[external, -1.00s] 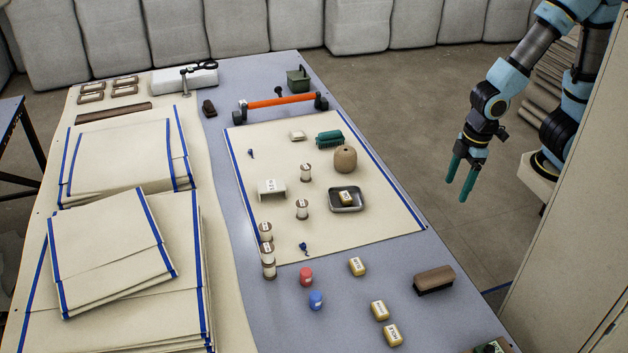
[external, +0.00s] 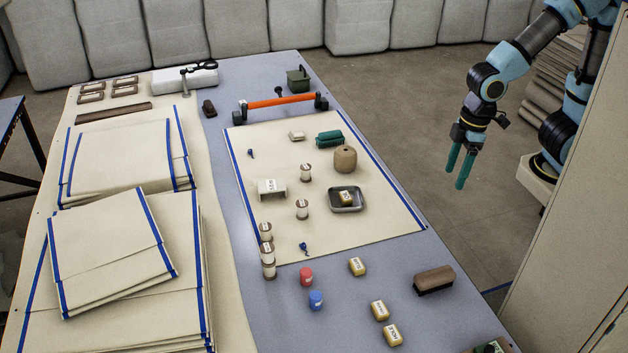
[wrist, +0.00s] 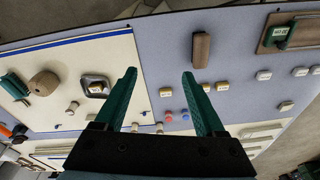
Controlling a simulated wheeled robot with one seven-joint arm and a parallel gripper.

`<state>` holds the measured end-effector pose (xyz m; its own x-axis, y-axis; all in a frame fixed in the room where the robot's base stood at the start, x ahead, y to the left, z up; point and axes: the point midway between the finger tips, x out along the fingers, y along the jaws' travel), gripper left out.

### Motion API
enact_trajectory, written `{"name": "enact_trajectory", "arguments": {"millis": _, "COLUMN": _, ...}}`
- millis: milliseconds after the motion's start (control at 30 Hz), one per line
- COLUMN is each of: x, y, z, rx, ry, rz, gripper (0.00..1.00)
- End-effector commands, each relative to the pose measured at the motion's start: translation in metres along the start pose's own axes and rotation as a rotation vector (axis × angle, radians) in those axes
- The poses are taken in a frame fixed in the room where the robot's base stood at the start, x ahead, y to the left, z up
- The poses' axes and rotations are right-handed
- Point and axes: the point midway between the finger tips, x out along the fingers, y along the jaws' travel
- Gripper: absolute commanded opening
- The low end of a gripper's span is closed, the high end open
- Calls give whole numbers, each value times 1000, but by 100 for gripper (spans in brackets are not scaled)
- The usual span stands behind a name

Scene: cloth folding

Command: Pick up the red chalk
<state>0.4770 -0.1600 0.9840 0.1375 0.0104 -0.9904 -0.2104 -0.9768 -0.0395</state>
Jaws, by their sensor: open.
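The red chalk (external: 306,276) is a short red cylinder standing on the grey-blue table, just off the near edge of the cream cloth. A blue piece (external: 316,300) of similar shape stands close beside it. In the wrist view the red piece (wrist: 169,117) shows small between my fingers, with the blue one (wrist: 186,116) to its right. My gripper (external: 455,173) has green fingers, spread apart and empty. It hangs in the air off the table's right side, well away from the chalk.
Several yellow labelled blocks (external: 357,266) and a brown brush (external: 434,279) lie right of the chalk. White spools (external: 268,270) stand to its left. A metal tray (external: 347,199) and a round brown object (external: 345,158) sit on the cloth (external: 270,220). Folded cloths (external: 110,250) fill the left side.

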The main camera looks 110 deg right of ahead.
Motion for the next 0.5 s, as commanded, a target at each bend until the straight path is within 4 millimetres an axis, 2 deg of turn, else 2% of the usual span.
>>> {"name": "enact_trajectory", "arguments": {"millis": 33, "x": 9, "y": -1, "z": -6, "rx": 47, "ry": -3, "rz": -11, "gripper": 72}}
{"name": "enact_trajectory", "arguments": {"millis": 267, "x": 32, "y": -15, "z": -40, "rx": 322, "ry": -24, "rz": -92, "gripper": 72}}
{"name": "enact_trajectory", "arguments": {"millis": 367, "x": 46, "y": -23, "z": -61, "rx": 478, "ry": -42, "rz": -147, "gripper": 72}}
{"name": "enact_trajectory", "arguments": {"millis": 500, "x": 69, "y": -36, "z": -102, "rx": 769, "ry": -92, "rz": -266, "gripper": 72}}
